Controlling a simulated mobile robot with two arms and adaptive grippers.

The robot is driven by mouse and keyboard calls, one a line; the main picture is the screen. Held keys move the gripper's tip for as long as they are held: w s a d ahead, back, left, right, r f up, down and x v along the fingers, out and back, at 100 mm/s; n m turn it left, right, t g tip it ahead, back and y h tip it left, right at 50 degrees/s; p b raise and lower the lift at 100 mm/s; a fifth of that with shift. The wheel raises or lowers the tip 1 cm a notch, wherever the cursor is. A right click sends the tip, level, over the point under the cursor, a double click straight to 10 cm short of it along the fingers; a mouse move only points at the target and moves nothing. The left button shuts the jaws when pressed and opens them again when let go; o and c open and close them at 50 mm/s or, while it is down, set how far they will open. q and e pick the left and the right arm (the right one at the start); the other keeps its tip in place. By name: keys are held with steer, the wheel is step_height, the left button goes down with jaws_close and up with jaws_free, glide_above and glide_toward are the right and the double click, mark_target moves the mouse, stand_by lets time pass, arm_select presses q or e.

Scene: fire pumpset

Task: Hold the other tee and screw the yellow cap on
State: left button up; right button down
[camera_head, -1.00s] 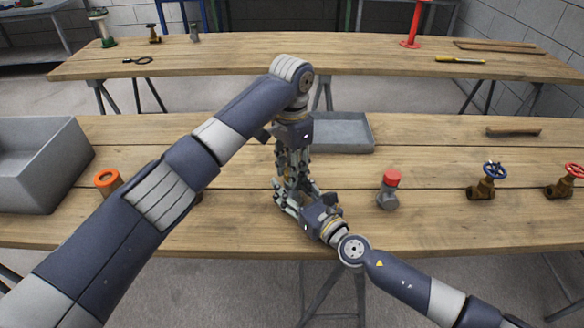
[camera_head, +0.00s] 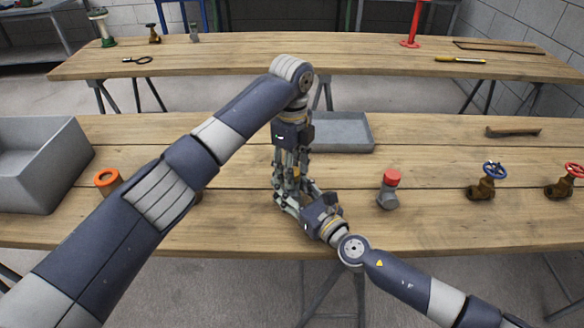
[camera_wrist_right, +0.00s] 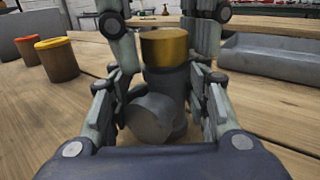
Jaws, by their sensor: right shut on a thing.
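A grey tee (camera_wrist_right: 155,118) stands upright on the bench in the right wrist view, its round side branch facing the camera. The yellow cap (camera_wrist_right: 165,48) sits on its top end, looking level. My right gripper (camera_head: 288,200) is shut around the tee's body, a finger on each side in the right wrist view (camera_wrist_right: 160,110). My left gripper (camera_head: 291,175) points down from above, its fingers on either side of the cap (camera_wrist_right: 167,45). I cannot tell whether they touch it. Another grey tee with a red cap (camera_head: 390,188) stands to the right.
A grey bin (camera_head: 40,165) is at the left, with an orange-topped brown part (camera_head: 107,182) beside it. A grey tray (camera_head: 342,133) lies behind my grippers. Valves with blue (camera_head: 484,185) and red (camera_head: 567,183) handwheels stand at the right. The bench between the tray and the valves is mostly clear.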

steer(key=shift+f, duration=0.15)
arm_select(q)
steer(key=shift+r, duration=2.25)
steer(key=shift+c, duration=0.2)
steer(key=n, duration=0.3)
steer(key=r+n, duration=0.1)
steer(key=n, duration=0.1)
steer(key=shift+n, duration=0.4)
steer(key=n, duration=0.2)
steer(key=r+n, duration=0.1)
steer(key=n, duration=0.1)
steer(key=shift+n, duration=0.4)
steer(key=n, duration=0.4)
steer(key=shift+r+n, duration=0.4)
steer(key=n, duration=0.4)
steer(key=shift+r+n, duration=0.35)
steer(key=shift+n, duration=0.05)
